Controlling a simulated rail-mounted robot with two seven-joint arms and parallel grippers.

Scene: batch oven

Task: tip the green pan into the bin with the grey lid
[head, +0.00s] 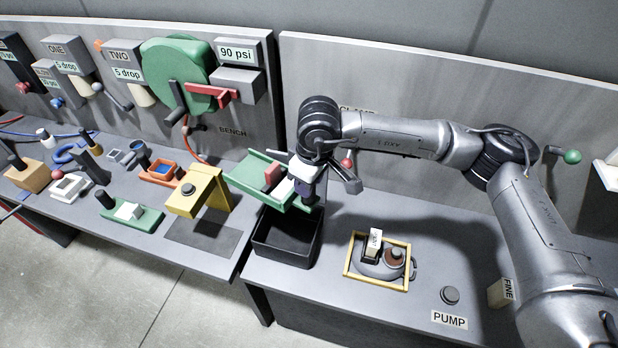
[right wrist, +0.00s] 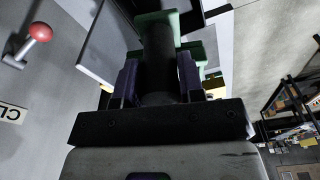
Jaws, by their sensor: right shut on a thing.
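The green pan (head: 256,168) is a long shallow tray held above the bench, with a red block (head: 272,174) and a pale block (head: 284,190) in or against it. My right gripper (head: 307,188) is shut on the pan's dark handle. In the right wrist view my right gripper (right wrist: 158,85) has its fingers on either side of the black handle (right wrist: 158,55), with green parts of the pan (right wrist: 157,17) beyond. An open black bin (head: 290,256) stands just below the pan. I cannot make out a grey lid for certain. My left gripper is not in view.
A yellow stand (head: 205,190) is left of the bin. A yellow-framed tray (head: 378,286) with several items lies to the right, near the PUMP button (head: 450,295). A red-knobbed lever (head: 347,163) is behind my right gripper. The green wheel housing (head: 180,70) is on the back panel.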

